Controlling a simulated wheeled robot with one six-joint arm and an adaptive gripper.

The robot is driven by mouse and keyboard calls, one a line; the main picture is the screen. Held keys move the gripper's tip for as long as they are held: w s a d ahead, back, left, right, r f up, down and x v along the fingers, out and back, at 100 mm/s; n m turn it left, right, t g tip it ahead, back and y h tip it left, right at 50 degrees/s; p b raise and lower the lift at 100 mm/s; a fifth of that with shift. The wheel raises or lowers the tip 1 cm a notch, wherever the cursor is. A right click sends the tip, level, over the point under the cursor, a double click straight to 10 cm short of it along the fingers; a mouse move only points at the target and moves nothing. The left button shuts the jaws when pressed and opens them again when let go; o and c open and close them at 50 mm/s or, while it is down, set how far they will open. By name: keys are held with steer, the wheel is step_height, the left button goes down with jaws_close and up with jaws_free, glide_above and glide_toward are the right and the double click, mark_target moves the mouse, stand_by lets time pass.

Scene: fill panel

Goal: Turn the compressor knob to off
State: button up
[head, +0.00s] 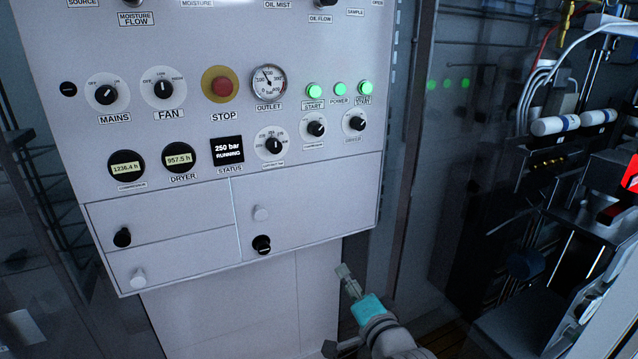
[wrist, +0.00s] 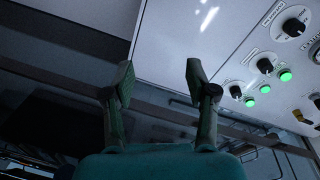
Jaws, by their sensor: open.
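The white control panel (head: 200,60) fills the left and middle of the head view. Two small black knobs sit under the green lights: a left one (head: 316,128) and a right one (head: 356,123). My gripper (head: 343,271) is open and empty, below the panel's lower right corner and apart from the knobs. Its spread fingers (wrist: 157,80) show in the wrist view.
The MAINS knob (head: 106,94), FAN knob (head: 163,88) and red STOP button (head: 222,86) are on the left. The STATUS display (head: 228,150) reads 250 bar, running. Drawers with knobs (head: 262,245) lie below. Pipework and cylinders (head: 555,125) stand at right.

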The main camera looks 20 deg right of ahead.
steer(key=w+r+m+y, duration=0.15)
steer(key=w+r, duration=0.45)
steer(key=r, duration=0.7)
steer(key=m, duration=0.2)
glide_toward(318, 131)
steer(key=shift+t+y, duration=0.25)
steer(key=shift+t, duration=0.15)
steer(key=w, duration=0.3)
steer(key=w+a, duration=0.1)
steer(key=w, duration=0.5)
steer(key=shift+w+a+f, duration=0.2)
steer(key=shift+w+f, duration=0.1)
steer(key=shift+w, duration=0.05)
steer(key=shift+c, duration=0.2)
jaws_close()
